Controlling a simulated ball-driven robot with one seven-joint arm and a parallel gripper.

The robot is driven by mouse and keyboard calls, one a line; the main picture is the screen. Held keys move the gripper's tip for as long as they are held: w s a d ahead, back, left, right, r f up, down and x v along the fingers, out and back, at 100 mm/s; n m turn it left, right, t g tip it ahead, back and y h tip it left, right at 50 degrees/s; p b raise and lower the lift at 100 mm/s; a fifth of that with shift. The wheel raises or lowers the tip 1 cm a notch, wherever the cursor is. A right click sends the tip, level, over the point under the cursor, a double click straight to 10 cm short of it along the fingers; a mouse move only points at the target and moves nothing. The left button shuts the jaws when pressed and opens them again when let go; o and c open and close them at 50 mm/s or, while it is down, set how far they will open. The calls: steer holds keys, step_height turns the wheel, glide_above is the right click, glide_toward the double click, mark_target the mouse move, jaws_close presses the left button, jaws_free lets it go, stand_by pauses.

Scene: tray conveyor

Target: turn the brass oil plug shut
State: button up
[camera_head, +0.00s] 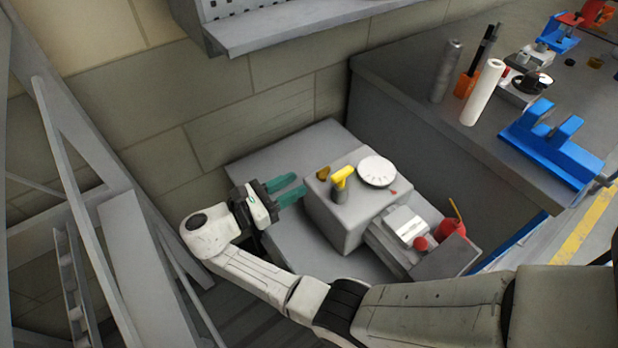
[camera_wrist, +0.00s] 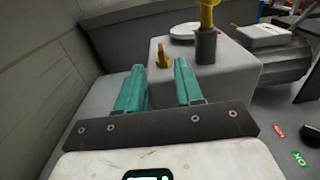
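The brass oil plug (camera_head: 323,173) is a small gold-coloured piece at the left edge of the top of a grey block-shaped housing (camera_head: 335,222). In the wrist view the plug (camera_wrist: 163,56) shows upright with a wider base, seen through the gap between the fingers. My gripper (camera_head: 290,187) has two teal fingers. It is open and empty, to the left of the housing, with the fingers pointing at the plug's side. In the wrist view the fingertips (camera_wrist: 160,66) are apart, and the plug lies beyond them, not touched as far as I can tell.
A yellow handle (camera_head: 343,174) on a dark post stands right of the plug, beside a white round dial (camera_head: 377,171). A red oil can (camera_head: 453,228) is at right. A workbench (camera_head: 400,100) stands behind, and a grey frame (camera_head: 95,180) stands at left.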

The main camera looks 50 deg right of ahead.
steer(key=shift+v, duration=1.55)
